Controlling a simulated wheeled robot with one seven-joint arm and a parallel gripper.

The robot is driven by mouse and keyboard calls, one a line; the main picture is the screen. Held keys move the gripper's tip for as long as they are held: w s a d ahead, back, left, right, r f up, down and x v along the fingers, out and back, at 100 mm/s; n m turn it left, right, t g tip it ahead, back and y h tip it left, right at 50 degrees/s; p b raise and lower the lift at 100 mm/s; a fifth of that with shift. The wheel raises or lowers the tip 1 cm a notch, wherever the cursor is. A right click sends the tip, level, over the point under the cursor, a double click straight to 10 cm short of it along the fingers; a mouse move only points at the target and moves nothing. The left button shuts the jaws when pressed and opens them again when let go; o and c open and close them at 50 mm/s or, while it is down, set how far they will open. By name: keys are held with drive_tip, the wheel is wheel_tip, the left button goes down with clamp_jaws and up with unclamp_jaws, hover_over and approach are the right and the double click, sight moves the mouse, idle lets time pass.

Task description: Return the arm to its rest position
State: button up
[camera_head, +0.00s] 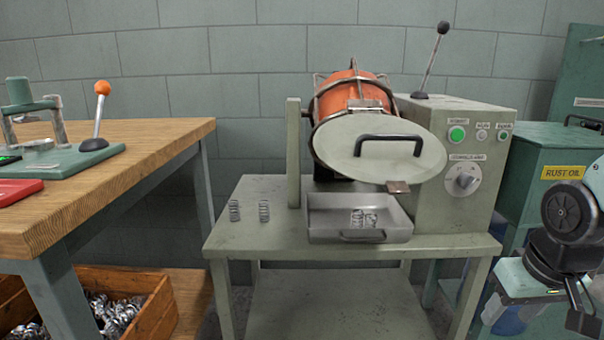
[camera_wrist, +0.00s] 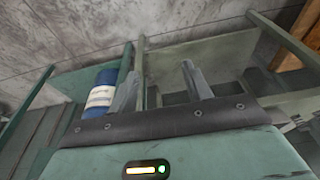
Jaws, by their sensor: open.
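My arm (camera_head: 570,215) shows at the right edge of the head view, folded low in front of the green rust oil cabinet. My gripper (camera_head: 583,312) hangs at the lower right, beside and apart from the machine's table. In the wrist view my gripper (camera_wrist: 158,80) has its two fingers spread with a clear gap between them. It is open and nothing is held. Part of the arm is cut off by the right edge of the head view.
An orange drum (camera_head: 348,92) with a round lid (camera_head: 378,148) stands on a grey-green table (camera_head: 270,235). A tray (camera_head: 360,228) there holds springs; two more springs (camera_head: 264,211) stand left of it. A wooden bench (camera_head: 150,150) is at left.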

drive_tip(key=s+a+r+n+g, duration=0.1)
drive_tip(key=s+a+n, duration=0.3)
drive_tip(key=s+a, duration=0.4)
drive_tip(key=s+a+r+n+g, duration=0.15)
drive_tip(key=s+a+n, duration=0.35)
drive_tip(key=a, duration=0.5)
wheel_tip(320, 180, up, 32)
drive_tip(key=m+p, duration=0.1)
drive_tip(key=p, duration=3.1)
drive_tip(key=shift+s+a+f+y+p, duration=0.2)
drive_tip(key=shift+s+y+p, duration=0.1)
drive_tip(key=shift+s, duration=0.1)
